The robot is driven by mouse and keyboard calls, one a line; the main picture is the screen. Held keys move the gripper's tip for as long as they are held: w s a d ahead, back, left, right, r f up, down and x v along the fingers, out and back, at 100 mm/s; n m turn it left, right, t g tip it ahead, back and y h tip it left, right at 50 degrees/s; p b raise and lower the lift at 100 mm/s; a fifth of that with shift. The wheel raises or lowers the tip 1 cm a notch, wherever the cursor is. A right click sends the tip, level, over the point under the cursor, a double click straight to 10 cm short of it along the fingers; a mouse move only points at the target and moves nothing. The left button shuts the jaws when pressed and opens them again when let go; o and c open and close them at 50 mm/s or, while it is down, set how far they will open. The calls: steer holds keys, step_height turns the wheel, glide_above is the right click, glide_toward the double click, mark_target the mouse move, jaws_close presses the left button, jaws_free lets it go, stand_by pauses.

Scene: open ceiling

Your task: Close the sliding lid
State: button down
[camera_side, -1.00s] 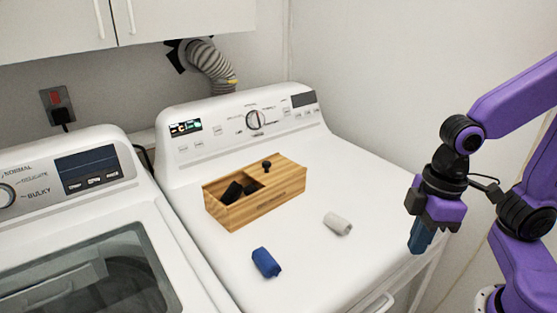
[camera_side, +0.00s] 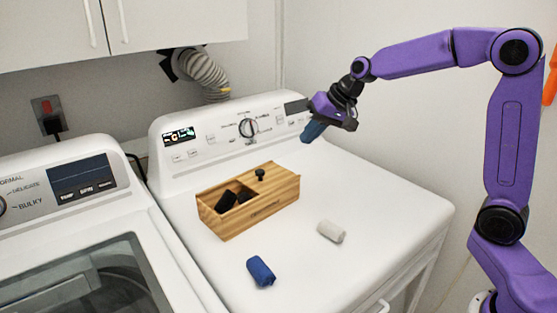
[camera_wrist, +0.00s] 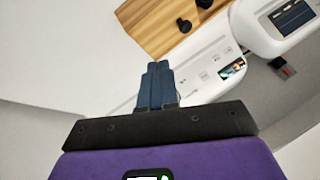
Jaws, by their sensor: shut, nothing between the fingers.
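The wooden box (camera_side: 250,213) stands on top of the white dryer. Its sliding lid (camera_side: 277,183) has a black knob (camera_side: 260,174) and covers the right part, leaving the left part open with dark items (camera_side: 231,199) inside. In the wrist view the box (camera_wrist: 150,20) is at the top, with the knob (camera_wrist: 204,3) and part of the open section at the edge. My gripper (camera_side: 309,136) is shut and empty, in the air right of and behind the box, near the dryer's control panel. Its blue fingers (camera_wrist: 156,75) are together in the wrist view.
A blue rolled cloth (camera_side: 261,271) and a white rolled cloth (camera_side: 331,231) lie on the dryer in front of the box. The control panel (camera_side: 220,133) rises behind. A washer (camera_side: 75,235) stands left. The dryer top at right is clear.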

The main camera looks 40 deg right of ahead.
glide_toward(274, 180)
steer(key=w+f, duration=0.1)
steer(key=w+d+f, duration=0.1)
steer(key=w, duration=0.1)
steer(key=shift+w+f, duration=0.15)
steer(key=shift+f, duration=0.1)
steer(key=shift+w+a+f, duration=0.1)
steer(key=shift+w+a, duration=0.1)
steer(key=shift+a, duration=0.35)
steer(key=shift+w+a+f, duration=0.1)
steer(key=shift+w+a, duration=0.15)
steer(key=shift+a, duration=0.35)
steer(key=shift+w+a+f, duration=0.15)
steer(key=shift+w+a, duration=0.15)
steer(key=shift+a, duration=0.5)
steer(key=s+a, duration=0.1)
steer(key=a, duration=1.1)
steer(key=shift+s+a, duration=0.15)
steer(key=shift+a, duration=0.2)
steer(key=shift+d, duration=0.1)
